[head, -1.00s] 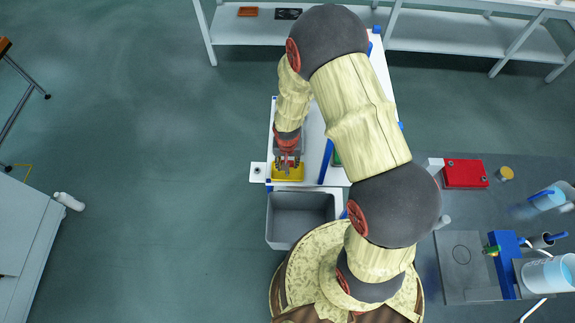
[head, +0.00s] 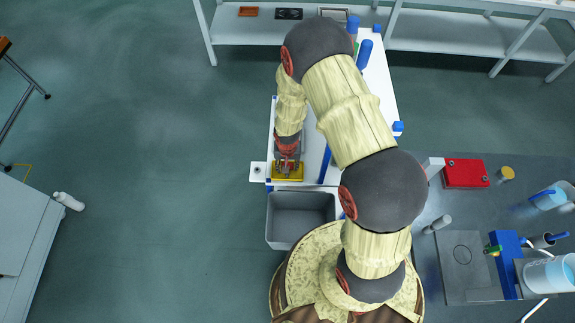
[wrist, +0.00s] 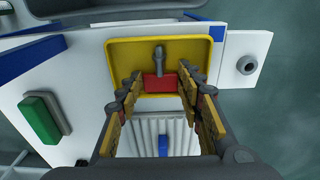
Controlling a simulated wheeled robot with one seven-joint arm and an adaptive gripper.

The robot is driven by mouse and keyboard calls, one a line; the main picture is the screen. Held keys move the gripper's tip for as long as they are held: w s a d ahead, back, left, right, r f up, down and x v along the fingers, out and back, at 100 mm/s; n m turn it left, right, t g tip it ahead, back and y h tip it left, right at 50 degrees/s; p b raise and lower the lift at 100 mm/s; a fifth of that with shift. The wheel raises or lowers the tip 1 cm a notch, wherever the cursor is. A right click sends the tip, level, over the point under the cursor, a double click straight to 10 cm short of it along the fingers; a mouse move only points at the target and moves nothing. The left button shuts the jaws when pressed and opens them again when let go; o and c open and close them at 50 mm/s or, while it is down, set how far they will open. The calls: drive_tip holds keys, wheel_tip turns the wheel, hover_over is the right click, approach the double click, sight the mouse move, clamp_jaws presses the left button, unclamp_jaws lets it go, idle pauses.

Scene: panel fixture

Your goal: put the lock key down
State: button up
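The lock key (wrist: 158,62) has a red block-shaped grip and a grey shaft with a rounded end. In the wrist view it is at the yellow tray (wrist: 205,50), its shaft over the tray floor. My gripper (wrist: 161,82) reaches down to the tray with one finger on each side of the red grip; the fingers appear to be against it. Whether the key rests on the tray floor is hard to tell. In the head view my gripper (head: 287,164) is over the yellow tray (head: 287,179) and hides most of the key.
A grey bin (head: 300,240) stands just in front of the tray. A white tab with a round fitting (head: 257,172) sticks out at its left. A green block (wrist: 42,117) is on the white panel. A dark bench with a red box (head: 465,174) lies at right.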

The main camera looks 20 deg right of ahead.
drive_tip(key=o, duration=0.4)
drive_tip(key=shift+r, duration=0.1)
drive_tip(key=s+r+n+t+p, duration=0.1)
drive_tip(key=s+r, duration=0.1)
drive_tip(key=r, duration=1.6)
drive_tip(key=s+r+n+t, duration=0.1)
drive_tip(key=s+r, duration=0.1)
drive_tip(key=r, duration=1.6)
drive_tip(key=s+r+n+t, duration=0.2)
drive_tip(key=s+r, duration=1.2)
drive_tip(key=s, duration=0.1)
drive_tip(key=shift+s+a+r+n+t, duration=0.15)
drive_tip(key=shift+r+n+t, duration=0.1)
drive_tip(key=shift+n+t, duration=0.05)
